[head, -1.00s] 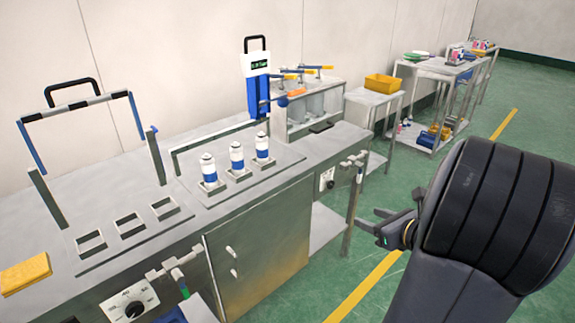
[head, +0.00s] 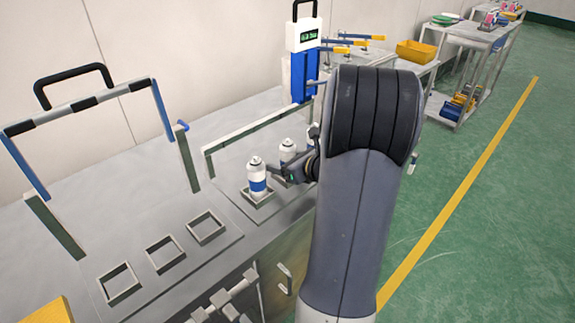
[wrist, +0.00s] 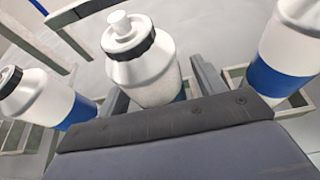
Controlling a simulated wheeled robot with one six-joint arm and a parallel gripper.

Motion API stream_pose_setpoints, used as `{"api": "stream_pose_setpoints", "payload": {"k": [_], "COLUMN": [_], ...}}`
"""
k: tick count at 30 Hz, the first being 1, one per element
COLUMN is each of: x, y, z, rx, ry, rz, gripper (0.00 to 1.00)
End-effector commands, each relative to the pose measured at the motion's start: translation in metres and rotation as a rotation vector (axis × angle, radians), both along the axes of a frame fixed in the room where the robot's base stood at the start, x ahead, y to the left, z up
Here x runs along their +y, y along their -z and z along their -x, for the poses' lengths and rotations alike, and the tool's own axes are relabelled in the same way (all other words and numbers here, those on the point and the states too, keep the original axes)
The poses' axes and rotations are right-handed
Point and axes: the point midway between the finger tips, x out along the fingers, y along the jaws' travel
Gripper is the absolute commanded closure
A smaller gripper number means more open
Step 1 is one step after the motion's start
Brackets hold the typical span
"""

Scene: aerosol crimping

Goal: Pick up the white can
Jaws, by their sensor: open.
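Several matching spray cans, white with a blue lower band and a white nozzle cap, stand upright in square holders on the bench. In the head view, the nearest can (head: 257,177) is clear, and the one behind it (head: 287,150) is partly hidden by my gripper (head: 277,172). In the wrist view, the middle can (wrist: 142,68) stands between the open fingers of my gripper (wrist: 160,92). Another can (wrist: 38,95) is beyond the left finger and one (wrist: 290,50) beyond the right. Whether the fingers touch the middle can is unclear. My arm hides much of the row's far end.
Three empty square holders (head: 164,254) lie to the left on the bench. A black-handled frame (head: 85,105) and a low metal rail (head: 258,126) rise behind. A blue and white device (head: 304,62) stands at the back. A yellow block (head: 40,312) lies front left.

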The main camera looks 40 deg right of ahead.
Motion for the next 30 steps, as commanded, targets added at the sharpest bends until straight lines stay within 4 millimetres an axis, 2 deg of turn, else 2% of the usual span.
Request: {"api": "stream_pose_setpoints", "payload": {"k": [3, 9, 27, 30], "x": [0.0011, 0.0009, 0.0009, 0.0009], "y": [0.0027, 0.0027, 0.0026, 0.0022], "z": [-0.0062, -0.0063, -0.0060, -0.0061], "rx": [0.000, 0.000, 0.000, 0.000], "ry": [-0.001, 0.001, 0.000, 0.001], "rz": [0.001, 0.001, 0.001, 0.001], "gripper": [0.34, 0.34, 0.83, 0.86]}}
